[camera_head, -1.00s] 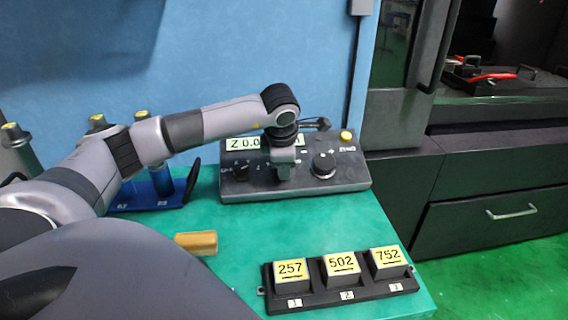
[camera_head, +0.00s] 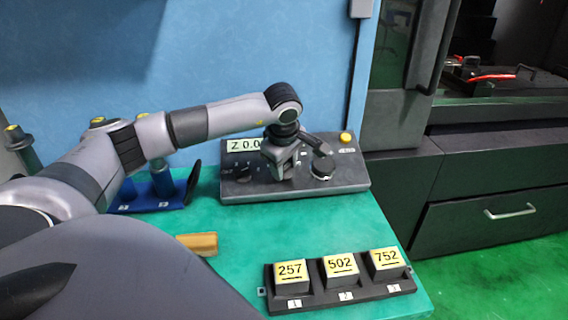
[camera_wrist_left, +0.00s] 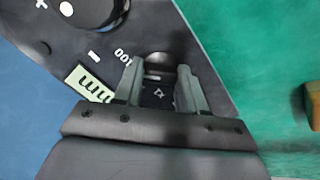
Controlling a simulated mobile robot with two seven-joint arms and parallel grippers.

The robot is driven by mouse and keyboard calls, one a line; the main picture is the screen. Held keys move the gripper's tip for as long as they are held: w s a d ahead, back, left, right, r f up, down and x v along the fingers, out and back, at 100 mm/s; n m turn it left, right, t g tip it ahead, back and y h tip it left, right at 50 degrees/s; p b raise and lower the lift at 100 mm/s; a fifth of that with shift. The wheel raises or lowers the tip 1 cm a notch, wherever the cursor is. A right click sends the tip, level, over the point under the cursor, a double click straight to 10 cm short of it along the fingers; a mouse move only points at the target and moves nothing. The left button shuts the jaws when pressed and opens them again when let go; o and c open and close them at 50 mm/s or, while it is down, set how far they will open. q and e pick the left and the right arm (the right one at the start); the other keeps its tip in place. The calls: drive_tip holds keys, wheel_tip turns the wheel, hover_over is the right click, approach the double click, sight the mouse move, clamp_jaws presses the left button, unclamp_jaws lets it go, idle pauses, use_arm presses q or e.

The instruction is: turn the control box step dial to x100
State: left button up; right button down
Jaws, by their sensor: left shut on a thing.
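The control box (camera_head: 345,182) is a dark sloped panel at the back of the green bench, with a pale "Z 0.0" display (camera_head: 241,146). My left gripper (camera_head: 283,175) reaches down on its middle and hides the step dial in the head view. In the left wrist view the gripper's two fingers (camera_wrist_left: 160,78) stand on either side of the dark round step dial (camera_wrist_left: 158,64), shut on it. A "100" mark (camera_wrist_left: 123,56) shows beside the left finger there. The dial's pointer cannot be made out. My right gripper is in neither view.
A smaller knob (camera_head: 243,173) sits left on the box; a large black handwheel (camera_head: 322,171) sits right, partly covered by my wrist. A yellow button (camera_head: 346,137) is at the back right. A black tray (camera_head: 338,298) with yellow-topped blocks stands in front.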

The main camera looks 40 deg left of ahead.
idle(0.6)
use_arm(q)
drive_tip(key=o, duration=1.1)
drive_tip(key=shift+c, duration=0.2)
drive_tip(key=shift+r, duration=0.1)
drive_tip(key=v, duration=0.7)
drive_tip(key=shift+b, duration=0.35)
